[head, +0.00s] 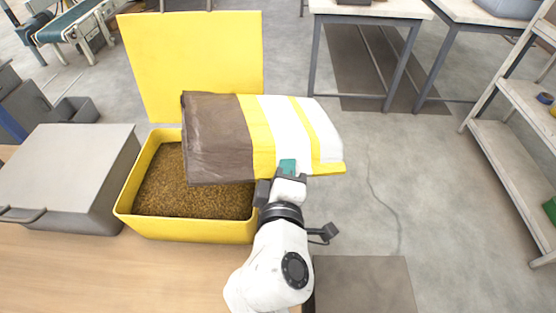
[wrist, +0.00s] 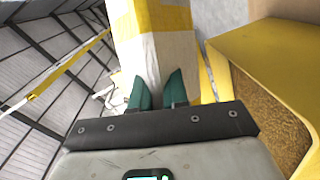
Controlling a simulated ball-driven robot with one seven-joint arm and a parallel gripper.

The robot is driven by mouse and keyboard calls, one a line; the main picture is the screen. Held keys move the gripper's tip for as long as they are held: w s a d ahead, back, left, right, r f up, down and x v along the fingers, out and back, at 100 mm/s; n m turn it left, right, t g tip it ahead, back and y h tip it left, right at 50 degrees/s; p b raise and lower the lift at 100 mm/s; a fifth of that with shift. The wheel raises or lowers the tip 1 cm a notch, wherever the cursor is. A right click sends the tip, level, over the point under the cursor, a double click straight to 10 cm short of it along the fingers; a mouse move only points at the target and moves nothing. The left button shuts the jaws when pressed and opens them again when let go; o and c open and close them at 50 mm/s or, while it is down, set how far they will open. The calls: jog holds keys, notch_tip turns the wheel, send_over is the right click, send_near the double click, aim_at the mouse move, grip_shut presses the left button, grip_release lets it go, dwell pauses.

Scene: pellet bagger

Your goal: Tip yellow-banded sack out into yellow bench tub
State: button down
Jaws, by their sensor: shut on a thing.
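The yellow-banded sack (head: 222,138), brown at its left end and white with yellow bands at its right, lies roughly level in the air. Its brown end is over the yellow tub (head: 185,229), hiding the tub's back right part. My gripper (head: 287,168) is shut on the near edge of the sack by the yellow and white bands. In the wrist view the sack (wrist: 168,52) lies between and beyond the teal fingers (wrist: 158,90), with the tub (wrist: 275,50) at the right. Brown pellets (head: 190,197) show in the tub. The sack's mouth cannot be made out.
The tub's yellow lid (head: 190,60) stands upright behind it. A closed grey box (head: 60,165) stands left of the tub on the wooden bench (head: 80,275). Open floor lies to the right, with a shelf rack (head: 510,150) at the far right and tables (head: 370,10) behind.

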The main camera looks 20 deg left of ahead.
jog(key=r+m+p, duration=0.1)
jog(key=d+r+m+g+p, duration=0.1)
jog(key=p, duration=0.1)
jog(key=r+p, duration=0.1)
jog(key=p, duration=0.1)
jog(key=shift+w+d+r+m+y, duration=0.15)
jog(key=shift+w+r+m+y, duration=0.15)
jog(key=shift+w+m, duration=0.1)
jog(key=shift+s+a+r+m+g+p, duration=0.2)
jog(key=shift+m+g+p, duration=0.2)
jog(key=shift+m+p, duration=0.3)
jog(key=shift+s+a+r+m+g+y+p, duration=0.15)
jog(key=shift+a+m+g+y+p, duration=0.15)
jog(key=shift+m+p, duration=0.25)
jog(key=shift+s+a+r+m+g+y+p, duration=0.15)
jog(key=shift+a+m+g+y+p, duration=0.15)
jog(key=shift+m+p, duration=0.25)
jog(key=m+p, duration=0.1)
jog(key=a+m+g+y+p, duration=0.1)
jog(key=shift+s+r+m, duration=0.15)
jog(key=shift+s+m, duration=0.15)
jog(key=shift+s, duration=0.1)
jog(key=shift+s+a+m+g+y, duration=0.1)
jog(key=shift+a+m+g+y, duration=0.15)
jog(key=shift+m+g+y, duration=0.05)
